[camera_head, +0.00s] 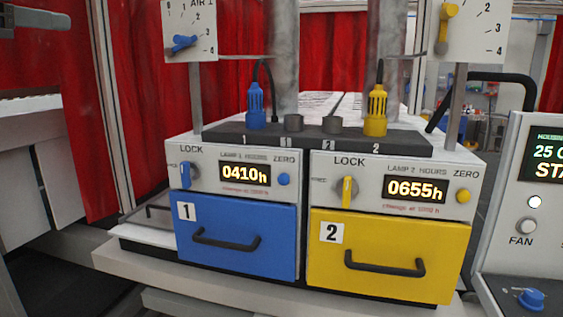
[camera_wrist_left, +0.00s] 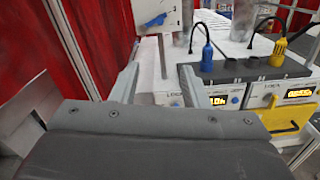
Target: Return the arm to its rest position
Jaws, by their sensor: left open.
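My left gripper (camera_head: 40,18) shows at the upper left edge of the head view, well to the left of the lamp unit and touching nothing. In the left wrist view its two grey fingers (camera_wrist_left: 160,82) stand apart with nothing held between them. The machine's blue drawer 1 (camera_head: 236,237) and yellow drawer 2 (camera_head: 380,262) both look closed in the head view. My right gripper is not in view.
A blue plug (camera_head: 255,106) and a yellow plug (camera_head: 376,110) stand upright on a black strip above the drawers. A grey control box (camera_head: 525,210) is at the right. Red curtains (camera_head: 330,50) hang behind. An AIR 1 dial panel (camera_head: 190,30) stands above the unit.

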